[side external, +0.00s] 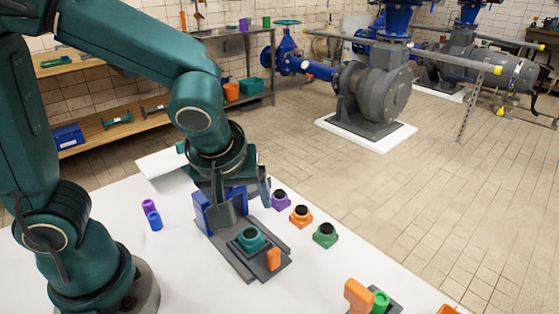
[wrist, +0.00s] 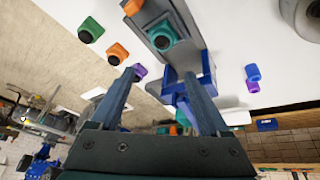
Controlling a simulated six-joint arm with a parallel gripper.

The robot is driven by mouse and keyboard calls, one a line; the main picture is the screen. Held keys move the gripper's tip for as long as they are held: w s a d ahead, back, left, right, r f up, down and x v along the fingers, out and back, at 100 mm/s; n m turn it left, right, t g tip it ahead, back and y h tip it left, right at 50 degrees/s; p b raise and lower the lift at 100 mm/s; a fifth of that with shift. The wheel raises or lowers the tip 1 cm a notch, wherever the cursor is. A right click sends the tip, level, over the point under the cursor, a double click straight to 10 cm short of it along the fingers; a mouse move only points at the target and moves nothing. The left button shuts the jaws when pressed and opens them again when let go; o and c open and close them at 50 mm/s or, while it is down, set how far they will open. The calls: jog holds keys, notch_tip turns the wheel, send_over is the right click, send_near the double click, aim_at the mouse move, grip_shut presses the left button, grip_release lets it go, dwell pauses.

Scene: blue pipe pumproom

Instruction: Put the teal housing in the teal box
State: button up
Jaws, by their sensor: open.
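The teal housing (side external: 251,238), square with a black round top, sits in a grey tray-like fixture (side external: 227,256) on the white table. It also shows in the wrist view (wrist: 163,38), ahead of the fingertips. My gripper (side external: 247,194) is open above the table by the fixture's blue upright end. In the wrist view its two fingers (wrist: 159,75) are apart with nothing held between them. A teal edge, perhaps the teal box (side external: 180,147), shows behind my arm.
An orange block (side external: 274,259) stands at the fixture's near end. Purple (side external: 281,200), orange (side external: 301,216) and green (side external: 325,235) housings stand right of it. A blue-and-purple part (side external: 152,215) stands left. Another teal bin (side external: 251,87) is on the back shelf.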

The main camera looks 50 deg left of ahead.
aim_at(250, 233)
jog(key=f, duration=0.1)
jog(key=d+m, duration=0.1)
jog(key=f, duration=0.1)
jog(key=shift+s+d+f+g, duration=0.25)
jog(key=shift+s+f+g, duration=0.05)
jog(key=shift+x, duration=2.35)
grip_shut()
